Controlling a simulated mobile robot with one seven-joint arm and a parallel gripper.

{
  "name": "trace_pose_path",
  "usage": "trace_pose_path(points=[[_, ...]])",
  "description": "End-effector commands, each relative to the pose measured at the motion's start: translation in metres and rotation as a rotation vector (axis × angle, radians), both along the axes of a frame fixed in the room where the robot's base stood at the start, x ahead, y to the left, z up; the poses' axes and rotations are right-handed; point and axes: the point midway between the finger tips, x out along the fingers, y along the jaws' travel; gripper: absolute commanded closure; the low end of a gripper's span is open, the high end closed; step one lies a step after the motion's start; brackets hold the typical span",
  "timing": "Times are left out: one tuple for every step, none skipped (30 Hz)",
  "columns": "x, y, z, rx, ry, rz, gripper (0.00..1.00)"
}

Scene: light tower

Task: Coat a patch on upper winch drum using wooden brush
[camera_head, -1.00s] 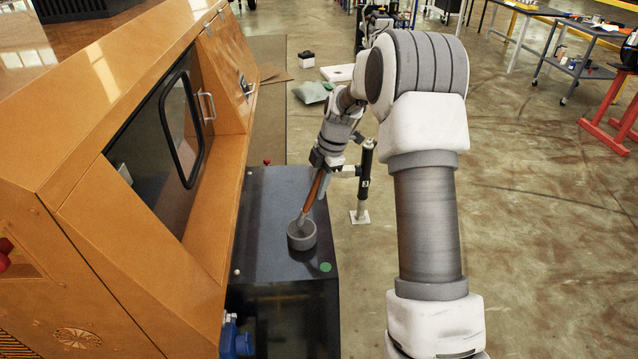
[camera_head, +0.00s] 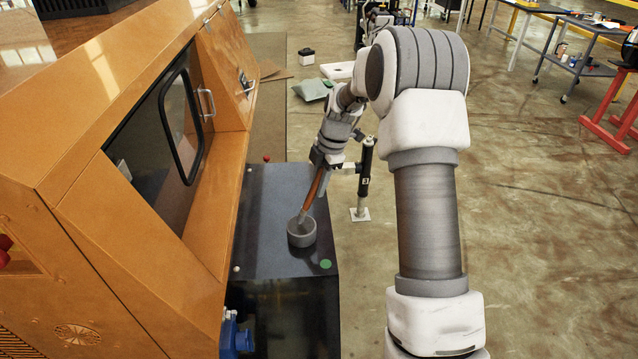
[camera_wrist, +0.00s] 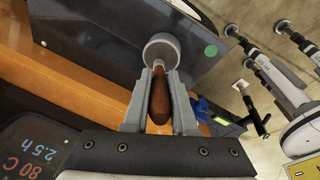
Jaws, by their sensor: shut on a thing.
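My gripper (camera_head: 325,172) is shut on the brown wooden handle of a brush (camera_head: 314,190). The brush also shows in the wrist view (camera_wrist: 160,100), its handle between the two grey fingers (camera_wrist: 160,95). The brush tilts down, with its lower end at a small round grey cup (camera_head: 301,233) on a dark box top. In the wrist view the cup (camera_wrist: 162,47) stands just beyond the fingers. The bristles are hidden inside or behind the cup's rim; I cannot tell whether they touch its contents. I cannot identify the upper winch drum in these views.
The dark glossy box top (camera_head: 270,262) carries a green dot (camera_head: 325,264). The orange machine housing (camera_head: 100,220) with a window rises along the left. A black post (camera_head: 365,180) stands right of my gripper. The concrete floor to the right is mostly open.

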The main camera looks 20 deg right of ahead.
Motion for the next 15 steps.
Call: trace_pose_path(points=[[0.0,0.0,-0.0012,0.0,0.0,0.0,1.0],[-0.0001,-0.0001,-0.0016,0.0,0.0,0.0,1.0],[0.0,-0.0001,-0.0021,0.0,0.0,0.0,1.0],[-0.0001,0.0,-0.0024,0.0,0.0,0.0,1.0],[0.0,0.0,-0.0028,0.0,0.0,0.0,1.0],[0.0,-0.0001,-0.0033,0.0,0.0,0.0,1.0],[-0.0001,-0.0001,-0.0036,0.0,0.0,0.0,1.0],[0.0,0.0,-0.004,0.0,0.0,0.0,1.0],[0.0,-0.0001,-0.0044,0.0,0.0,0.0,1.0],[-0.0001,-0.0001,-0.0048,0.0,0.0,0.0,1.0],[0.0,0.0,-0.0052,0.0,0.0,0.0,1.0],[-0.0001,-0.0001,-0.0057,0.0,0.0,0.0,1.0],[0.0,-0.0001,-0.0061,0.0,0.0,0.0,1.0],[-0.0001,-0.0001,-0.0064,0.0,0.0,0.0,1.0],[-0.0001,-0.0001,-0.0069,0.0,0.0,0.0,1.0]])
